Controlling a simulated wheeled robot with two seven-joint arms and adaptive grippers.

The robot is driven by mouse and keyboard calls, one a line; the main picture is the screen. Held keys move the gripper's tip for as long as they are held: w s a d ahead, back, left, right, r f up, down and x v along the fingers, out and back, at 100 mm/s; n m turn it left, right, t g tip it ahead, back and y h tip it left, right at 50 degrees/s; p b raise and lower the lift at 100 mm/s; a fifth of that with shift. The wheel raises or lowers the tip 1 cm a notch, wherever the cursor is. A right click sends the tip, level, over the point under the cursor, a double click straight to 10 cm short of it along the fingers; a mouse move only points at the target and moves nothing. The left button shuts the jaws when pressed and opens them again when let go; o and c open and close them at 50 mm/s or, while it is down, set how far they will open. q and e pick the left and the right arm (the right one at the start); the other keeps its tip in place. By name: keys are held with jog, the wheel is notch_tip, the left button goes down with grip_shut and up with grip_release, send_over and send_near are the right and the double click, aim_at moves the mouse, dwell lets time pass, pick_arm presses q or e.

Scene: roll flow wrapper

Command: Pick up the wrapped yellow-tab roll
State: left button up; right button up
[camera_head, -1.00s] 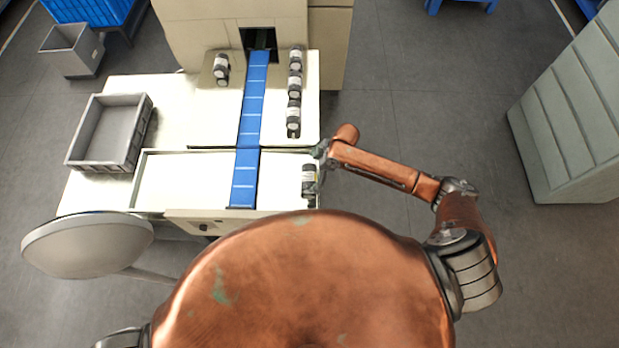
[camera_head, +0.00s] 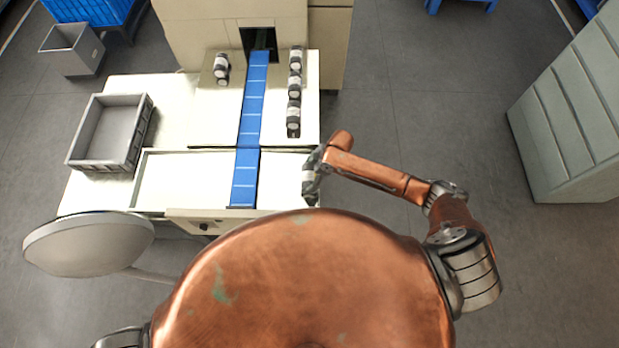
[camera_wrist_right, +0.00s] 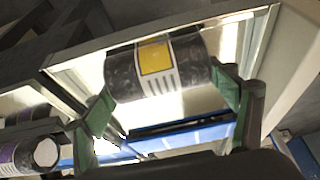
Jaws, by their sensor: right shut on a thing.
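The yellow-tab roll (camera_wrist_right: 155,68) is a dark cylinder with a white label bearing a yellow patch, plain in the right wrist view. It lies between the green-padded fingers of my right gripper (camera_wrist_right: 163,98), which is shut on it. In the head view the roll (camera_head: 309,182) is at the right end of the near white tray, partly covered by my right gripper (camera_head: 316,163). I cannot tell whether it touches the tray. My left gripper is not in view.
A blue conveyor (camera_head: 250,120) runs down the middle of the white table. Several rolls (camera_head: 294,86) line its right side, and others (camera_head: 221,68) stand on its left. A grey crate (camera_head: 77,161) sits at left. A purple-labelled roll (camera_wrist_right: 12,157) shows in the wrist view.

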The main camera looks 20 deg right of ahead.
jog(key=c, duration=0.6)
jog(key=shift+r, duration=0.1)
